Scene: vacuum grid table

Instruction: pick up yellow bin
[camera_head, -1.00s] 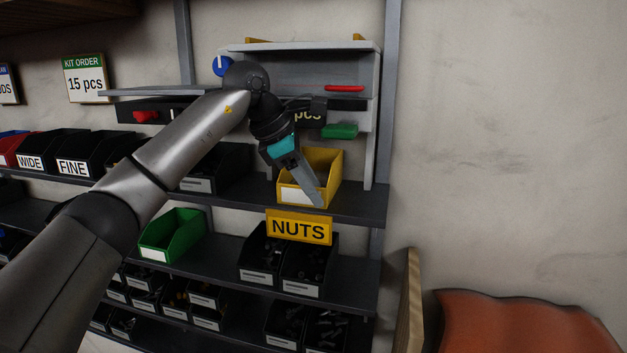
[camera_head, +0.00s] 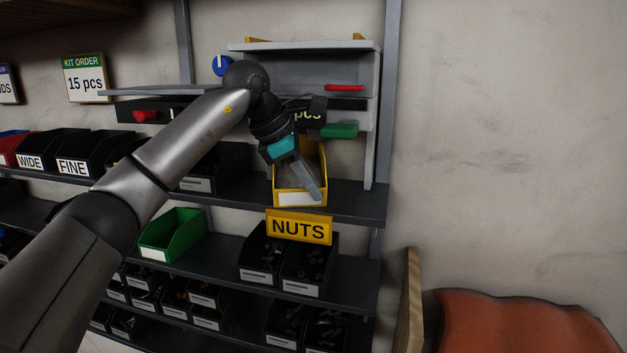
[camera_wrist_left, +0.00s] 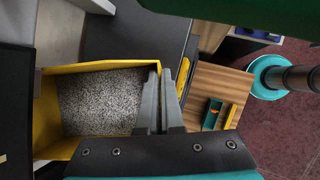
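The yellow bin (camera_head: 285,197) stands at the right end of the upper shelf, below the grey cabinet, with its white-labelled front facing out. In the left wrist view the bin (camera_wrist_left: 88,66) is open and holds grey speckled grains or small parts. My left gripper (camera_head: 318,193) reaches down over the bin to its front edge. In the left wrist view the two fingers (camera_wrist_left: 160,75) are close together with the bin's wall between them. I cannot tell whether the bin is clear of the shelf. My right gripper is not in view.
A green lever (camera_head: 340,131) and a red handle (camera_head: 344,88) are just above the bin. A yellow NUTS sign (camera_head: 299,227) hangs below the shelf edge. A green bin (camera_head: 172,236) and several black bins stand on lower shelves. A wooden board (camera_head: 409,300) stands at right.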

